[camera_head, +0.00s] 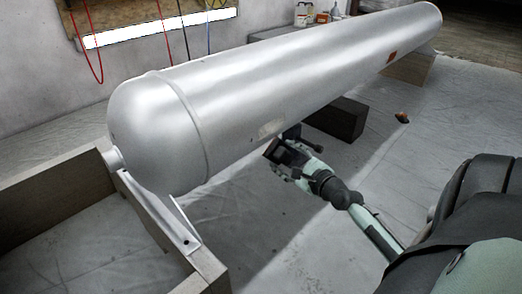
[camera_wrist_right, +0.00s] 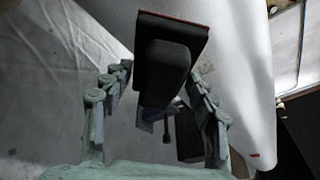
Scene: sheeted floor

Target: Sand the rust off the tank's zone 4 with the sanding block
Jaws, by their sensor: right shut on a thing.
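The tank (camera_head: 290,75) is a long silver cylinder lying across the head view, and its pale wall (camera_wrist_right: 240,50) fills the right of the wrist view. An orange-brown patch (camera_head: 391,57) shows towards its far right end. A dull beige patch (camera_head: 270,129) is low on the near side. My right gripper (camera_head: 289,153) is just below that beige patch. It is shut on the black sanding block (camera_wrist_right: 165,75), whose handle sits between the fingers and whose thin reddish-brown face edge points away. I cannot tell whether the block touches the tank. My left gripper is out of view.
A wooden frame (camera_head: 50,190) supports the near left end. A small brown object (camera_head: 402,117) lies on the sheeted floor (camera_head: 320,250), which is mostly clear in front. Bottles (camera_head: 303,14) and hoses (camera_head: 166,40) are behind the tank.

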